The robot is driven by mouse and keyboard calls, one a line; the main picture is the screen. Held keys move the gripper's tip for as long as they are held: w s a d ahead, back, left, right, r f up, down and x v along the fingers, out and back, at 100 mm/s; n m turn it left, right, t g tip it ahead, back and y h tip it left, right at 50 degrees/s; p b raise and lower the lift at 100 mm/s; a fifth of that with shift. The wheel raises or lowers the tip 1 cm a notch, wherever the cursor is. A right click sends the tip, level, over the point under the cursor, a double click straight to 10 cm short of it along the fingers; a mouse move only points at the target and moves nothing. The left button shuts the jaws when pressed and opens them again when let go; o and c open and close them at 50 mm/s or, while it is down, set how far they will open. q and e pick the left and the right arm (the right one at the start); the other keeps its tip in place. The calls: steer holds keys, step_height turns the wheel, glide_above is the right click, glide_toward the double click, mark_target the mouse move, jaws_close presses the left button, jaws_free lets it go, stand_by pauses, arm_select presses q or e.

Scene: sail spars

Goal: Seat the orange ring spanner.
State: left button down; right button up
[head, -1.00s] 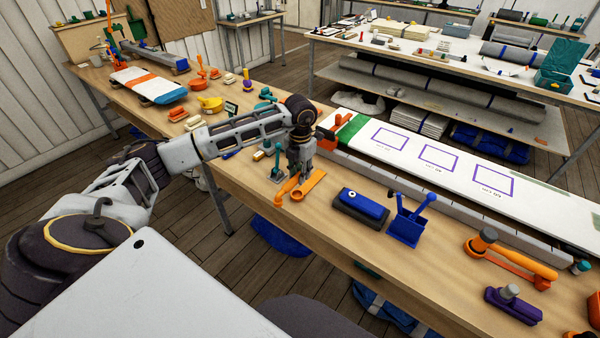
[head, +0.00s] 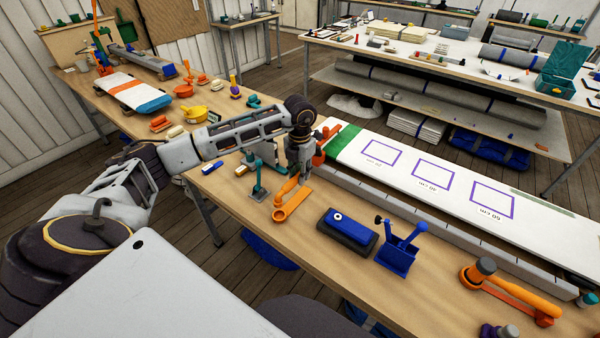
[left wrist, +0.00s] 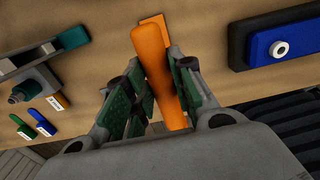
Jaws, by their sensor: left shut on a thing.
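The orange ring spanner (head: 287,186) is held in my left gripper (head: 301,176), which is shut on it above the wooden bench. In the left wrist view the spanner's orange bar (left wrist: 155,62) stands between the green-padded fingers (left wrist: 154,92). A flat orange piece (head: 293,206), with a round mark at its near end, lies on the bench just below the spanner. The spanner overlaps it in both views, and I cannot tell whether they touch. The spanner's far end is hidden by the gripper. My right gripper is not in view.
A teal stand (head: 258,180) is close on the left. A blue block on a dark base (head: 347,229) and a blue holder (head: 397,250) lie to the right. A long white board (head: 420,185) and grey rail run behind. Bare bench lies in front.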

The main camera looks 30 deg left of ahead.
arm_select(q)
steer(key=shift+f, duration=0.1)
stand_by(0.3)
steer(key=shift+f+b, duration=1.7)
steer(key=shift+f, duration=0.45)
steer(key=shift+f+b, duration=0.9)
steer(key=shift+f, duration=0.25)
stand_by(0.4)
steer(key=c, duration=1.2)
jaws_free()
steer(key=shift+o, duration=0.3)
steer(key=shift+r, duration=6)
